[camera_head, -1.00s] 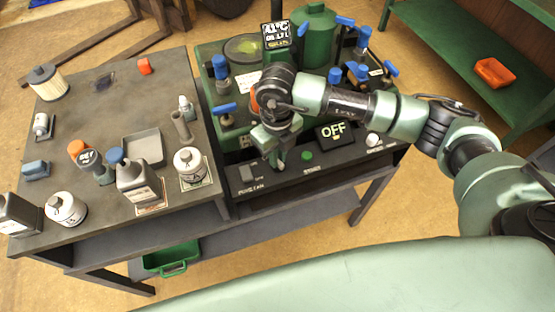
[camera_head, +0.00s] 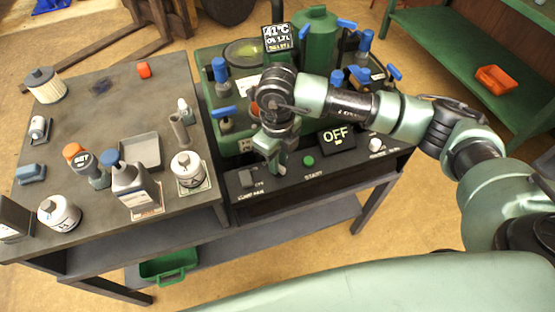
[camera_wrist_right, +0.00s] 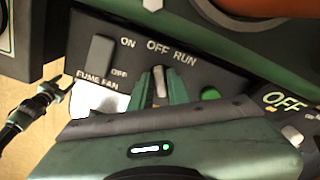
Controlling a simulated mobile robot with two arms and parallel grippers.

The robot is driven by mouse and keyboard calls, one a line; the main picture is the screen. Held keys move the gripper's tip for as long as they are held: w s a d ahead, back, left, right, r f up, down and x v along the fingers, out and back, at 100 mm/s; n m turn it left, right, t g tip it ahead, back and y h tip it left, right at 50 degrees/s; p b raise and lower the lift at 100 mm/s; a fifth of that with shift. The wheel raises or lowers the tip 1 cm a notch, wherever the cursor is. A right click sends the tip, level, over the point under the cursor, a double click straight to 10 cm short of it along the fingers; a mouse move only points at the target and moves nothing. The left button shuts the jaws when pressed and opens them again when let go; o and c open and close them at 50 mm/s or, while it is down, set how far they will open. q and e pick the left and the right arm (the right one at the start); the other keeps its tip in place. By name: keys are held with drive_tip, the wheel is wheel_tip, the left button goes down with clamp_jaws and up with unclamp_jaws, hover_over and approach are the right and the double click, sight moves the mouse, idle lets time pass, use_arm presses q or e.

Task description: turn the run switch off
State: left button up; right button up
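The run switch (camera_wrist_right: 159,82) is a small pale lever on the black control panel (camera_wrist_right: 215,78), below the words OFF and RUN. It points up toward OFF in the right wrist view. My right gripper (camera_wrist_right: 161,90) has its two green fingers on either side of the lever; narrow gaps seem to show, so I cannot tell whether they grip it. In the head view this gripper (camera_head: 279,166) is down at the panel and hides the switch. The panel display (camera_head: 336,136) reads OFF; it also shows in the right wrist view (camera_wrist_right: 283,101).
A green START button (camera_head: 308,160) is right of the gripper, with a white knob (camera_head: 375,144) farther right. The fume fan rocker (camera_head: 246,178) is to the left. Blue-handled valves and a green tank (camera_head: 317,38) stand behind. Bottles crowd the left table (camera_head: 100,120).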

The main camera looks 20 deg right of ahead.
drive_tip(key=shift+o, duration=0.8)
wheel_tip(320, 180, up, 8)
drive_tip(key=p, duration=0.4)
drive_tip(key=shift+p, duration=0.3)
drive_tip(key=shift+f, duration=0.1)
